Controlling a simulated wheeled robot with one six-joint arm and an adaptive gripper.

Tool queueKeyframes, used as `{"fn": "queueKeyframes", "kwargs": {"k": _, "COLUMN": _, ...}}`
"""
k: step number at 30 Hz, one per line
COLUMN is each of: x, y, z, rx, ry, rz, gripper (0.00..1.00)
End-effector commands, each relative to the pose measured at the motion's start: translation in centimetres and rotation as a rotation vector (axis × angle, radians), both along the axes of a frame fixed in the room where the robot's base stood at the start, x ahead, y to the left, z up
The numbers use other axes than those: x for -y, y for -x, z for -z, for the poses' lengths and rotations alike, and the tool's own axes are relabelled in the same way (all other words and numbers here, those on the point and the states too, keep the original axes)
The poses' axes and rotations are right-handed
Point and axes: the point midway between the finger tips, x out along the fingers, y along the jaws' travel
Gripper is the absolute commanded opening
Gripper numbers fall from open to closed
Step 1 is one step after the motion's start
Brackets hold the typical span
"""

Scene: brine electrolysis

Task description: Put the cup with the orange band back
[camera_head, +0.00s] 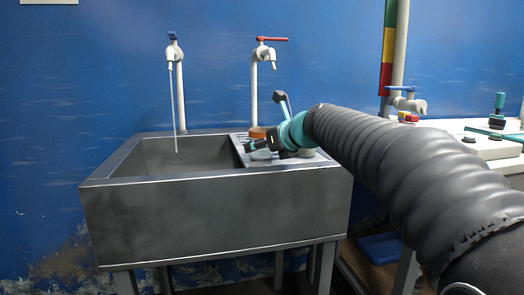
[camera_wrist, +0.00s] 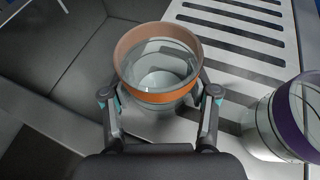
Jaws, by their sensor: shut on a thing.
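The cup with the orange band (camera_wrist: 160,97) is a clear, empty glass with an orange ring at its rim. It is upright between the two fingers of my gripper (camera_wrist: 162,94), which is shut on its sides. In the wrist view the cup is over the plain metal strip between basin and drainboard slots; whether its base touches the metal I cannot tell. In the head view my gripper (camera_head: 262,146) is over the right part of the sink. An orange patch (camera_head: 259,132) shows just behind it, and most of the cup is hidden.
A cup with a purple band (camera_wrist: 298,118) stands close on the right in the wrist view. The slotted drainboard (camera_wrist: 235,40) is bare beyond the held cup. The basin (camera_head: 190,152) is on the left, with a thin stream from the blue-handled tap (camera_head: 173,52). A red-handled tap (camera_head: 264,52) stands behind.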

Motion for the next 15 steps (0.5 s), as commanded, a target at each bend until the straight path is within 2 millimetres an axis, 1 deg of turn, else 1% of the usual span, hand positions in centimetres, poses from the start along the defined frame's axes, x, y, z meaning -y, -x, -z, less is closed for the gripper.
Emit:
{"fn": "queueKeyframes", "kwargs": {"k": 7, "x": 0.02, "y": 0.02, "z": -0.01, "rx": 0.004, "ry": 0.000, "rz": 0.000, "gripper": 0.17}}
{"fn": "queueKeyframes", "kwargs": {"k": 11, "x": 0.03, "y": 0.02, "z": 0.34, "rx": 0.003, "ry": 0.001, "rz": 0.000, "gripper": 0.17}}
{"fn": "queueKeyframes", "kwargs": {"k": 12, "x": 0.02, "y": 0.01, "z": 0.29, "rx": 0.002, "ry": 0.001, "rz": 0.000, "gripper": 0.69}}
{"fn": "queueKeyframes", "kwargs": {"k": 14, "x": 0.02, "y": 0.01, "z": 0.29, "rx": 0.002, "ry": 0.001, "rz": 0.000, "gripper": 0.84}}
{"fn": "queueKeyframes", "kwargs": {"k": 15, "x": 0.02, "y": 0.01, "z": 0.28, "rx": 0.002, "ry": 0.000, "rz": 0.001, "gripper": 0.84}}
